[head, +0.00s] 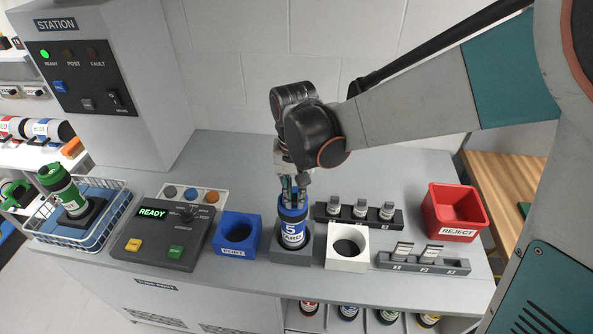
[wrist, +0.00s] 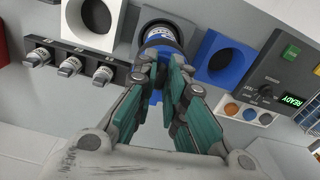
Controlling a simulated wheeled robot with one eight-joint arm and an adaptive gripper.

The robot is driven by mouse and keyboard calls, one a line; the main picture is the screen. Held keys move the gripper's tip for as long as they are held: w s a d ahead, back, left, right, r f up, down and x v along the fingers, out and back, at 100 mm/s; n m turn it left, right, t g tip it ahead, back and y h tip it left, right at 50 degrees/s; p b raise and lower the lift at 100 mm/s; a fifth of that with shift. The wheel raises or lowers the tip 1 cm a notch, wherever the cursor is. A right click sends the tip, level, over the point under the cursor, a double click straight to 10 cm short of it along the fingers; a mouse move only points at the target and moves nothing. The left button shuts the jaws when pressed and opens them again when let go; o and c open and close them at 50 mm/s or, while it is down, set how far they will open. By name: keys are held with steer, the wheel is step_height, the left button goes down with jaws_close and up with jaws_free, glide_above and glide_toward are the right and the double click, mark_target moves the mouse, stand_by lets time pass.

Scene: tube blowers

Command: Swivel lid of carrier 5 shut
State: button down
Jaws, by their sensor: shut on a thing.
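Carrier 5 (head: 292,234) is a blue cylinder with a white label reading 5, and it stands upright in a dark grey socket (head: 291,260) on the counter. Its blue lid (head: 285,212) is at the top, largely covered by my fingers. My gripper (head: 292,196) points down from above, with its fingers shut on the lid. In the wrist view, the carrier (wrist: 163,33) shows beyond the fingertips (wrist: 167,72), with blue showing between and beside them. I cannot tell the lid's exact swivel angle.
A blue socket block (head: 238,240) and a control panel reading READY (head: 155,228) are to the left. A white socket block (head: 347,247), a rack with several small grey-topped parts (head: 360,217) and a red reject bin (head: 455,212) are to the right. A green carrier (head: 60,190) stands in a wire basket.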

steer(key=shift+w+a+m, duration=0.1)
steer(key=shift+a+m, duration=0.35)
steer(key=shift+m, duration=0.45)
steer(key=c, duration=1.6)
jaws_free()
steer(key=shift+c, duration=0.2)
